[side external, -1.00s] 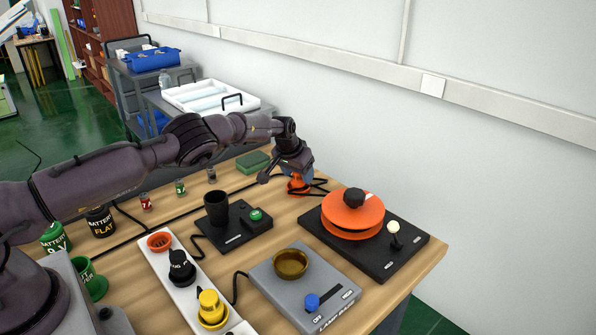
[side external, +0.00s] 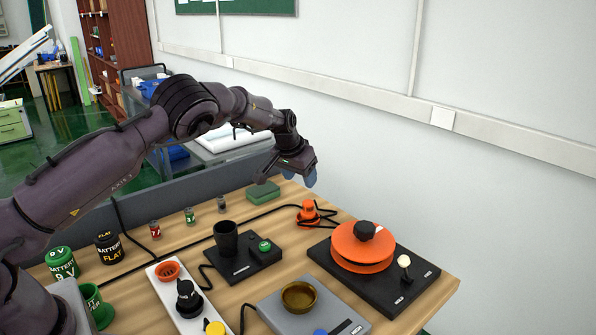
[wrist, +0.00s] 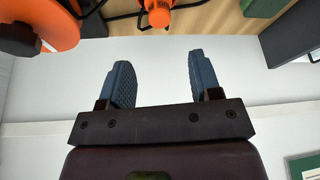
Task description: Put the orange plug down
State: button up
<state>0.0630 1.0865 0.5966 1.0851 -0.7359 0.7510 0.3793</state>
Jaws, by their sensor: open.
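The orange plug (side external: 308,212) stands on the wooden table near its back edge, with its black cable beside it. It also shows at the top of the wrist view (wrist: 158,12), partly cut off by the frame edge. My gripper (side external: 312,178) is above the table and above the plug, clear of it. In the wrist view my gripper's two blue fingers (wrist: 162,75) are spread apart with nothing between them.
An orange disc device on a black base (side external: 362,246) stands right of the plug. A green block (side external: 263,191) lies at the back. A black cup (side external: 226,238), a white socket strip (side external: 159,282) and a grey scale-like box (side external: 272,312) stand nearer.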

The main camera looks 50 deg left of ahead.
jog(key=shift+v, duration=0.95)
jog(key=s+d+r+h, duration=0.1)
jog(key=s+d+r, duration=0.2)
jog(key=s+r, duration=0.5)
jog(key=s+d+r+h, duration=0.1)
jog(key=s+d+r, duration=0.3)
jog(key=s+r, duration=0.45)
jog(key=s+d+r+m, duration=0.1)
jog(key=s+d, duration=0.2)
jog(key=s, duration=0.8)
jog(key=s+d+r+m+t, duration=0.1)
jog(key=s+d, duration=0.2)
jog(key=s, duration=0.8)
jog(key=shift+d+r+m+y, duration=0.2)
jog(key=shift+d+m+y, duration=0.1)
jog(key=shift+d+y, duration=0.1)
jog(key=shift+s, duration=0.15)
